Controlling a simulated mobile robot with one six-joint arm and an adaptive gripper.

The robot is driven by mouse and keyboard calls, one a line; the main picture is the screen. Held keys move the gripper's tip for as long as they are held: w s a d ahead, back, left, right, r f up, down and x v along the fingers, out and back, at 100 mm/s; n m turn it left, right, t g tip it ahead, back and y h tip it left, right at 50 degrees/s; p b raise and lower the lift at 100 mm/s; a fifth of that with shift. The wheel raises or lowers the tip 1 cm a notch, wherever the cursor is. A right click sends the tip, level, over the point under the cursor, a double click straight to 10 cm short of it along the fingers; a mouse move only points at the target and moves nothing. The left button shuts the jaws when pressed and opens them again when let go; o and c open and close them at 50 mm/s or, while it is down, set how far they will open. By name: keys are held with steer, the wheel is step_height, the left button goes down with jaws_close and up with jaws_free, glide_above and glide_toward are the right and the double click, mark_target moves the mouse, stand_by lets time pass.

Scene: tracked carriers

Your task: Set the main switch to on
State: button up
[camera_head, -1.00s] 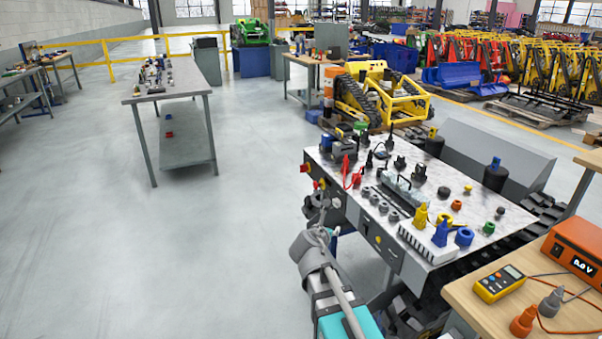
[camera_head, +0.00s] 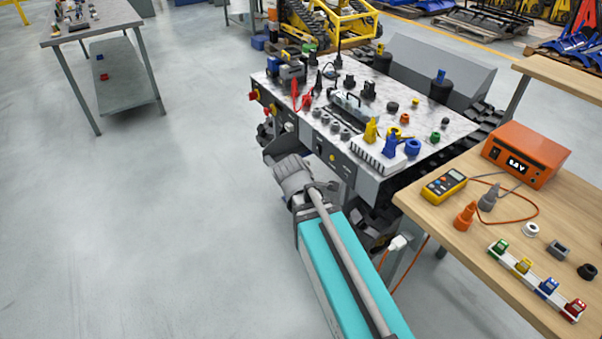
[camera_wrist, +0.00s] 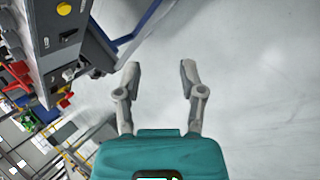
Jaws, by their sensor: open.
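The front panel (camera_head: 318,147) of the tracked carrier's worktop carries red and yellow controls at its left end. One red control (camera_head: 254,95) with yellow beside it sits near the left corner. I cannot tell for sure which control is the main switch, or its setting. In the wrist view the panel (camera_wrist: 38,35) fills the upper left, with a yellow knob (camera_wrist: 64,9) and red parts (camera_wrist: 16,76). My gripper (camera_wrist: 160,72) is open and empty, its fingers over bare floor to the right of the panel. In the head view my arm mostly hides the gripper.
The carrier top (camera_head: 440,120) holds many small parts. A wooden bench (camera_head: 455,260) at the right holds a multimeter (camera_head: 444,186) and an orange meter box (camera_head: 526,154). A grey table (camera_head: 105,18) stands at the upper left. The floor (camera_head: 140,220) at left is clear.

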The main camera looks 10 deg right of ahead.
steer(key=s+a+f+m+g+y, duration=0.1)
steer(key=s+f+m+g+y, duration=0.2)
steer(key=s+m, duration=0.6)
steer(key=m+g+y, duration=0.1)
steer(key=m, duration=0.2)
steer(key=shift+s+a+m+g+y, duration=0.2)
steer(key=shift+s+m+g+y, duration=0.1)
steer(key=shift+m+g, duration=0.1)
steer(key=shift+w, duration=0.25)
